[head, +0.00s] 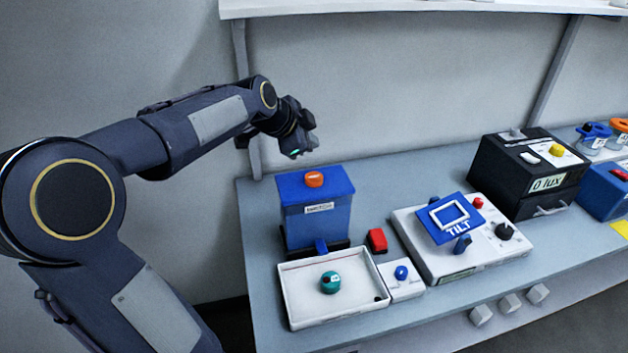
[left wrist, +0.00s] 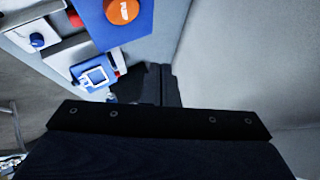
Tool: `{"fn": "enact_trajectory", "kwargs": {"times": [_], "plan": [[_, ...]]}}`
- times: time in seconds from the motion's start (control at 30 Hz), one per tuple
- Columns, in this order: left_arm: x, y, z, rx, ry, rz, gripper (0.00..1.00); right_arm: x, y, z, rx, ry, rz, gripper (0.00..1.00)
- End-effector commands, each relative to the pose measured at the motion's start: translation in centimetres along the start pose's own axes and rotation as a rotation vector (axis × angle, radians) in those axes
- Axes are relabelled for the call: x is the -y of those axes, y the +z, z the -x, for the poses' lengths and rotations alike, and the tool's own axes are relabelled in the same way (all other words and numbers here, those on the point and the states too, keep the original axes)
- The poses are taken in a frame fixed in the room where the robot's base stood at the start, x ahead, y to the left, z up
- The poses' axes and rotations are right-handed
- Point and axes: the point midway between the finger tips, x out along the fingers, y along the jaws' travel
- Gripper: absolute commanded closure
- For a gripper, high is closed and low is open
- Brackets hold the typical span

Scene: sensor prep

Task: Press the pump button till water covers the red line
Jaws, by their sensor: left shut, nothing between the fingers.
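A blue tank (head: 320,220) with an orange cap (head: 314,179) and a small label stands at the back left of the bench. A white tray (head: 293,297) in front of it holds a round teal piece (head: 331,282). A small white box (head: 407,290) with a blue button (head: 401,272) is at the tray's right. My left gripper (head: 300,144) is shut and empty, above and behind the tank, touching nothing I can see. In the left wrist view the gripper (left wrist: 160,84) is dark beside the tank (left wrist: 112,32). My right gripper is out of view.
A red block (head: 377,240) sits behind the white box. A white instrument (head: 485,258) with a blue TILT panel (head: 440,226) is to the right, then a black lux box (head: 500,185). A shelf (head: 400,8) runs above.

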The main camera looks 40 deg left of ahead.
Motion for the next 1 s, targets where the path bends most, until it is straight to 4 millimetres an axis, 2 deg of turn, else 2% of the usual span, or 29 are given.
{"fn": "enact_trajectory", "kwargs": {"times": [0.03,0.4,1.0], "plan": [[-0.6,0.7,-0.9,0.001,0.001,0.000,1.00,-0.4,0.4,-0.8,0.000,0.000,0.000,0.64],[-3.2,3.2,-4.4,-0.001,0.000,0.000,1.00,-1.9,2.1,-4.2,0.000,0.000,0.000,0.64],[-3.3,3.3,-4.6,0.000,0.000,0.000,1.00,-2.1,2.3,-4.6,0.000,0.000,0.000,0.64]]}}
